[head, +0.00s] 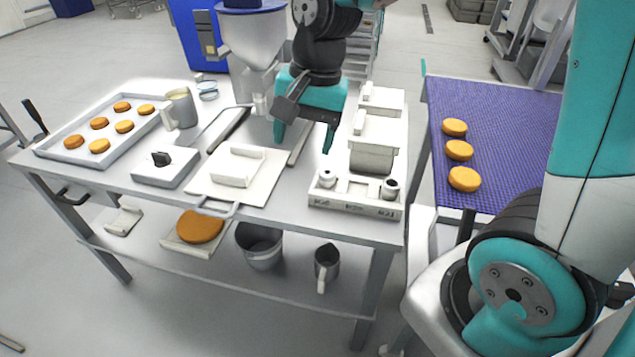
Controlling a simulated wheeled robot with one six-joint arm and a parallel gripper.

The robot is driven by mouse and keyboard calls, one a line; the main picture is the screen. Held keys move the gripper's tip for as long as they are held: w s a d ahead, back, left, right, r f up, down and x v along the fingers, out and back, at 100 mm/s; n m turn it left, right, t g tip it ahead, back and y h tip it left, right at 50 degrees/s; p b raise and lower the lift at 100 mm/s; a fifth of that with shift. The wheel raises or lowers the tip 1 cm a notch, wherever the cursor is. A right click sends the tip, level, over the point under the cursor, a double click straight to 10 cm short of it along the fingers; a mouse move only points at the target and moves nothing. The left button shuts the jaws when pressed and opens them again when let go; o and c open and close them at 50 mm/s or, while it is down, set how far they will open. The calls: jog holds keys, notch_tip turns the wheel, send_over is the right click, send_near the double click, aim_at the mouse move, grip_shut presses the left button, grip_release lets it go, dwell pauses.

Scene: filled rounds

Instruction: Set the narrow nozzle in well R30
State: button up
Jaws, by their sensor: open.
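My gripper (304,138) is open over the middle of the work table, fingers pointing down, with nothing seen between them. A white rack (356,208) stands at the table's front right corner, to the right of and nearer than my gripper. Labels run along its front face, too small to read surely. A small pale nozzle with a dark top (327,177) is at its left end. Another, darker nozzle (390,188) is at its right end. The middle well between them looks empty. I cannot tell which nozzle is the narrow one.
A white board (240,175), a scale (165,168), a jug (182,108) and a tray of rounds (70,153) lie left. A blue mat (500,130) holds three rounds.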

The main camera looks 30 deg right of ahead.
jog(key=s+a+r+n+y, duration=0.1)
jog(key=s+a+r+n, duration=0.1)
jog(key=s+n, duration=0.5)
jog(key=s+a+r+n+y, duration=0.1)
jog(key=s+a+r+n, duration=0.1)
jog(key=s+a+n, duration=0.3)
jog(key=s+n, duration=0.3)
jog(key=shift+g, duration=0.3)
jog(key=shift+s, duration=0.1)
